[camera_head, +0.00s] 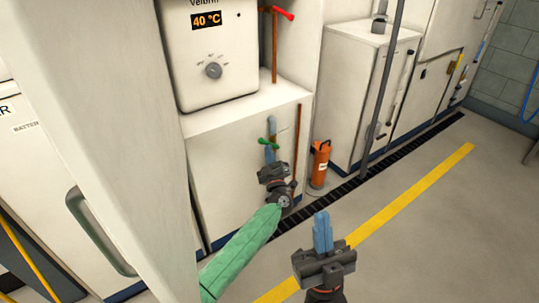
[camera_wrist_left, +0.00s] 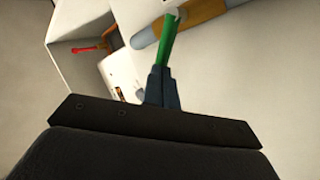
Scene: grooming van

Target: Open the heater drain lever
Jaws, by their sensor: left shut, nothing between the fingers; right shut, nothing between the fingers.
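The white heater (camera_head: 212,50) shows 40 °C on its display and has a grey dial. Below it, in the head view, a small green lever (camera_head: 263,141) sits on the cabinet front by a thin pipe. In the left wrist view the green lever (camera_wrist_left: 167,42) runs from a copper and grey pipe (camera_wrist_left: 196,20) down to my fingertips. My left gripper (camera_head: 270,152) is shut and empty, its fingertips at the lever; I cannot tell whether they touch. The fingers also show in the wrist view (camera_wrist_left: 162,85). My right gripper (camera_head: 322,232) is shut and empty, over the floor.
A red-handled valve (camera_head: 283,13) is on a copper pipe beside the heater. An orange cylinder (camera_head: 320,163) stands right of the cabinet. A grey pole (camera_head: 384,85) rises before white cabinets. A large pale panel (camera_head: 105,110) fills the left.

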